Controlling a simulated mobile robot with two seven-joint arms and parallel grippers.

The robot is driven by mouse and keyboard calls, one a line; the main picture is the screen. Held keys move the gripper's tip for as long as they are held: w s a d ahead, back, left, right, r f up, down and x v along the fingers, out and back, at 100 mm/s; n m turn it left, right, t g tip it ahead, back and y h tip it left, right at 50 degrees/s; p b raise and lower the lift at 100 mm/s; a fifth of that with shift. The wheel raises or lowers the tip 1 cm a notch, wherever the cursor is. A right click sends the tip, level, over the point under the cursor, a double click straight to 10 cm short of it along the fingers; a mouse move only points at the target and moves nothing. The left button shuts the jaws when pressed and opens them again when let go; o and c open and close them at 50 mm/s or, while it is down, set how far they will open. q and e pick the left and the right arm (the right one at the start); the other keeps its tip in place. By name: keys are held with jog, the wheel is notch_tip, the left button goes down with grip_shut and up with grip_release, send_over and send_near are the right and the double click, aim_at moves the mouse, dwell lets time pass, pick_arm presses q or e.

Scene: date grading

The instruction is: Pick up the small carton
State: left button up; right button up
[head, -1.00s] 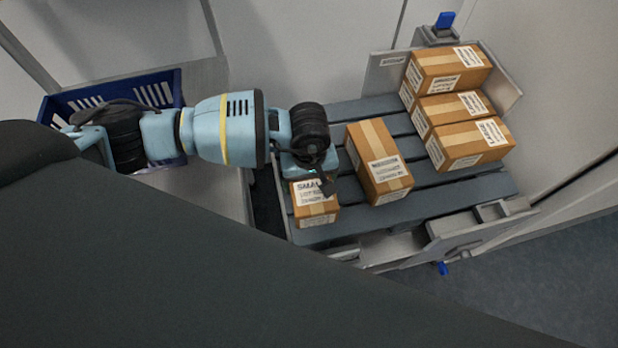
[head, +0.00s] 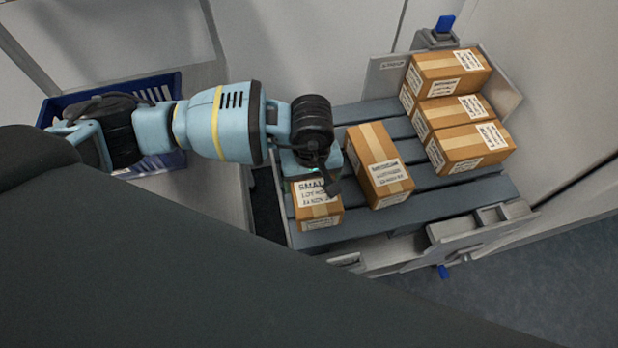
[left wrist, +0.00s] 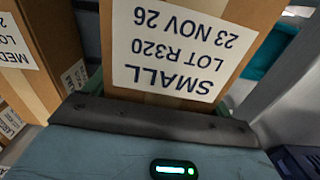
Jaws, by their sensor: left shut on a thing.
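The small carton (head: 318,214) is a brown box with pale tape and a white label reading SMALL. It is at the near left corner of the grey slatted platform (head: 440,200) in the head view. My left gripper (head: 318,170) is over its far top edge and shut on it. In the left wrist view, the carton (left wrist: 185,45) fills the upper middle with its label upside down, close against the gripper. The fingertips are hidden, and I cannot tell whether the carton's underside touches the slats. My right gripper is not in view.
A medium carton (head: 368,150) stands just right of the small one, with a narrow gap. Several more cartons (head: 462,140) are grouped at the back right. A blue crate (head: 165,85) is at the left, behind my arm. Slats between the medium carton and that group are bare.

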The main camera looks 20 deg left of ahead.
pick_arm(q)
jog(key=s+d+r, duration=0.1)
jog(key=s+d, duration=0.8)
jog(key=s, duration=0.2)
jog(key=shift+s+r+b, duration=0.15)
jog(key=shift+s+b, duration=0.15)
jog(key=shift+b, duration=0.15)
